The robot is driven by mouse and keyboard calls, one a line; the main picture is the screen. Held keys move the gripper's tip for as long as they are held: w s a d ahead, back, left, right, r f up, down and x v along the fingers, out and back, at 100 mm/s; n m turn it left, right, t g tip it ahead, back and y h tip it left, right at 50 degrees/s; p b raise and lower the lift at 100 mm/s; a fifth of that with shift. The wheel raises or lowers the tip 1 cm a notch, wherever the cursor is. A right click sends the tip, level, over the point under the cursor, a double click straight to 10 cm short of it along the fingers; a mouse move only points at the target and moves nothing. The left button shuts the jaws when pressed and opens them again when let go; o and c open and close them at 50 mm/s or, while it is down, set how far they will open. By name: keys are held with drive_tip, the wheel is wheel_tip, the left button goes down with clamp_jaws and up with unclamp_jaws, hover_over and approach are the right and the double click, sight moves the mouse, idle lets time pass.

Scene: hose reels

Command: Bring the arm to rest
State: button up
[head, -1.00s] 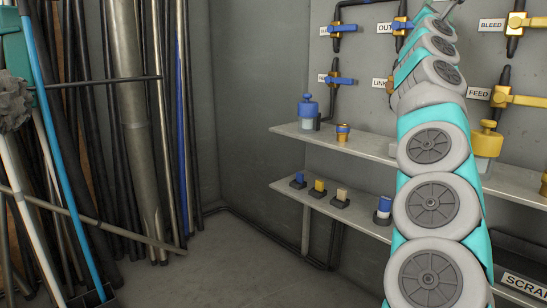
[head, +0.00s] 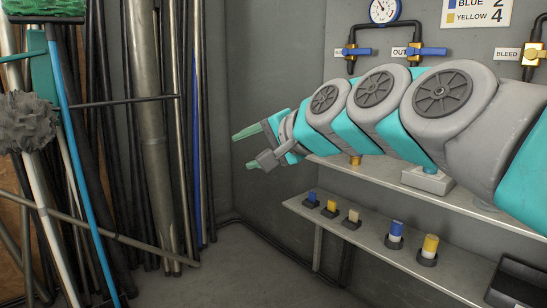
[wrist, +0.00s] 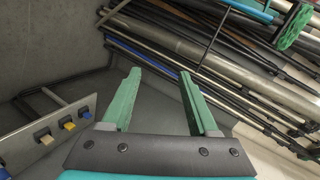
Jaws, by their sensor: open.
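My arm reaches in from the right of the head view, across the front of the shelves, and points left. My gripper (head: 243,148) is at its end, in front of the bare grey wall between the pipe rack and the shelves. Its two green fingers are spread apart with nothing between them. In the wrist view the gripper (wrist: 160,95) also shows open and empty, with the floor and wall corner beyond. The arm hides part of the upper shelf and wall valves.
Upright pipes and rods (head: 150,130) stand at the left with a green broom (head: 45,10). The lower shelf (head: 340,232) carries several small coloured blocks and cylinders. The upper shelf (head: 375,172) is partly behind my arm. Valves (head: 357,52) sit on the wall above. Floor (head: 235,270) is clear at centre.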

drive_tip(key=s+d+f+n+g+h+p, duration=0.15)
drive_tip(key=s+d+f, duration=0.25)
drive_tip(key=s+f, duration=0.4)
drive_tip(key=s+d+f+n+g+h, duration=0.2)
drive_tip(key=s+d+f+g+h, duration=0.15)
drive_tip(key=s+f, duration=0.4)
drive_tip(key=s+d+f+n+g+h+p, duration=0.15)
drive_tip(key=s+d+f, duration=0.35)
drive_tip(key=f, duration=0.5)
drive_tip(key=s+d+f+g+h, duration=0.1)
drive_tip(key=s+d+f+g, duration=0.1)
drive_tip(key=s, duration=0.4)
drive_tip(key=s+d+f+n+g+h, duration=0.1)
drive_tip(key=s+d+f+g, duration=0.1)
drive_tip(key=s+d, duration=0.3)
drive_tip(key=shift+s+f+n+g+h, duration=0.3)
drive_tip(key=shift+s+f+g+h, duration=0.05)
drive_tip(key=shift+s+f, duration=0.55)
